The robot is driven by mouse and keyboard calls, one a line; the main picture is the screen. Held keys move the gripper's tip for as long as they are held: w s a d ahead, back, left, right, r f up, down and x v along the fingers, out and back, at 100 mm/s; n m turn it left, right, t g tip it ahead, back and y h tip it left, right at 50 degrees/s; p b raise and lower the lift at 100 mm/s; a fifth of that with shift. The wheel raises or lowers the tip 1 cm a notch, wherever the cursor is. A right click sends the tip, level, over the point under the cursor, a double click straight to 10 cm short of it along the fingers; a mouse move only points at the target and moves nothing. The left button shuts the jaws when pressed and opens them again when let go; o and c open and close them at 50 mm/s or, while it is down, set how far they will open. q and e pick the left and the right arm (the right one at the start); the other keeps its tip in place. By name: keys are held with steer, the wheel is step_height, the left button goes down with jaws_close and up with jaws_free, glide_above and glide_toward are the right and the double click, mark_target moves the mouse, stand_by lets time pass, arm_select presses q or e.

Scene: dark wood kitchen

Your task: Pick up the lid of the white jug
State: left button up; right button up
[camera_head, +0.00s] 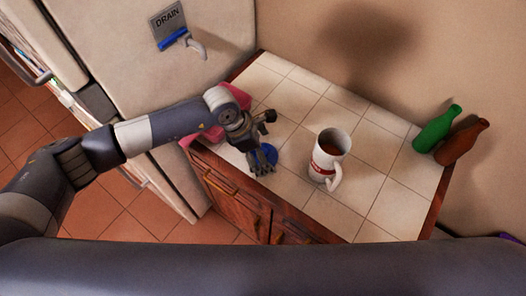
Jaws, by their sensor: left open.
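The white jug (328,160) stands upright on the tiled counter, with a red band and a handle toward the front right. Its top is open, with a brown inside, and no lid sits on it. A flat blue round piece (268,154), perhaps the lid, lies on the counter to the left of the jug. My left gripper (266,142) is open at this blue piece and hides part of it. I cannot tell whether the fingers touch it. My right gripper is not in view.
A green bottle (436,130) and a brown bottle (462,143) are at the counter's right end by the wall. A pink cloth (237,95) lies partly behind my left arm. The fridge (130,50) stands at the left. Tiles around the jug are clear.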

arm_select(q)
steer(key=shift+c, duration=0.2)
steer(key=c, duration=0.9)
